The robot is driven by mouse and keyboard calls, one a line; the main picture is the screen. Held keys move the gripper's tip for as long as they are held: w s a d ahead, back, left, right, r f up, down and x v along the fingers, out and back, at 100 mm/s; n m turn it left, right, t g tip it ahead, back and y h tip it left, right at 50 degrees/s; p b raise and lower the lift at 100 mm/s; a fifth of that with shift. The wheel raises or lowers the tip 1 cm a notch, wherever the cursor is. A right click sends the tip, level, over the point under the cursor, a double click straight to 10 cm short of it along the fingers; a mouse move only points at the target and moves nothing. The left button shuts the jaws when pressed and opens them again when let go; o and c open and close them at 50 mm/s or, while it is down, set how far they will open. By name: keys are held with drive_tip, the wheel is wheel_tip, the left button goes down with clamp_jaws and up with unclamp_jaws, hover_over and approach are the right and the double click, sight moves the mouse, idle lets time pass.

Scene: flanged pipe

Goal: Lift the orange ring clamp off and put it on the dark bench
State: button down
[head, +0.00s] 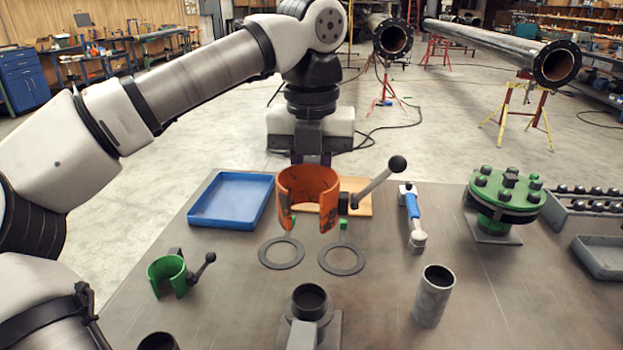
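The orange ring clamp (308,188) is at the middle of the head view, a worn open ring with its gap toward me. Its lever with a black ball knob (397,164) points up to the right. No pipe shows inside the ring. The clamp appears to hang above the dark bench (240,310), upright. My gripper (313,158) points down at the far rim of the clamp and appears shut on it. The fingertips are hidden behind the ring. Small green pieces show at the clamp's lower edge; I cannot tell what they belong to.
Two flat grey rings (341,258) lie in front of the clamp, with a short flanged stub (309,300) nearer. A green clamp (167,272) stands left, a blue tray (232,222) behind.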

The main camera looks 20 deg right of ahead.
sight(312, 162)
drive_tip(key=shift+r+p, duration=2.15)
drive_tip(key=shift+r, duration=0.4)
drive_tip(key=shift+f, duration=0.1)
